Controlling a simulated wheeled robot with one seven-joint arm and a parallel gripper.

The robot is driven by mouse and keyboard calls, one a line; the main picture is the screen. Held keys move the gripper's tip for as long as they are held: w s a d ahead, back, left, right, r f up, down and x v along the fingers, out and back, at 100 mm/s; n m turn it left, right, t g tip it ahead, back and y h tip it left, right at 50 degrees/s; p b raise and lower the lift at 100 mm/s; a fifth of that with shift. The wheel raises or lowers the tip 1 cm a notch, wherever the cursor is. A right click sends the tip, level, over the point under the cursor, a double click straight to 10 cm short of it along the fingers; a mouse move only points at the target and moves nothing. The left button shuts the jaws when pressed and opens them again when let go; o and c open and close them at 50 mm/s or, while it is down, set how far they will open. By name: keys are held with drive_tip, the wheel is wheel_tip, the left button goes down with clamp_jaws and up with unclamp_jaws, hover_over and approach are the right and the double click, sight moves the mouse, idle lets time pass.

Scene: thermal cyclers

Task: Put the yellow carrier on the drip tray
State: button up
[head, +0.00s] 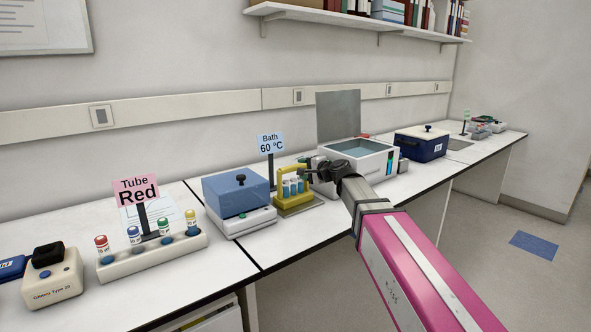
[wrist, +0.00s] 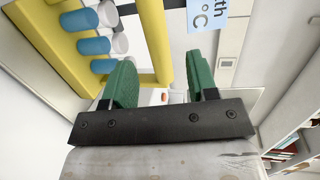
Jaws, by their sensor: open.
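The yellow carrier (head: 281,201) stands upright on the bench in the head view, with an overhead handle and several blue tubes with white caps in it. A thin flat tan plate (head: 313,209) shows at its base. A flat grey patch (head: 459,144) lies farther right on the bench. I cannot tell which of these is the drip tray. My gripper (head: 305,166) is at the carrier's handle. In the wrist view, its green fingers (wrist: 160,82) are open, with a yellow bar of the carrier (wrist: 154,35) appearing between them. Whether they touch it is unclear.
A blue-lidded box (head: 237,192) stands left of the carrier, with a "Bath 60 °C" sign (head: 270,144) behind. An open white bath (head: 357,150) stands close on the right, then a dark blue box (head: 421,145). A tube rack (head: 152,255) is at front left.

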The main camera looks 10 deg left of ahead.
drive_tip(key=shift+v, duration=2)
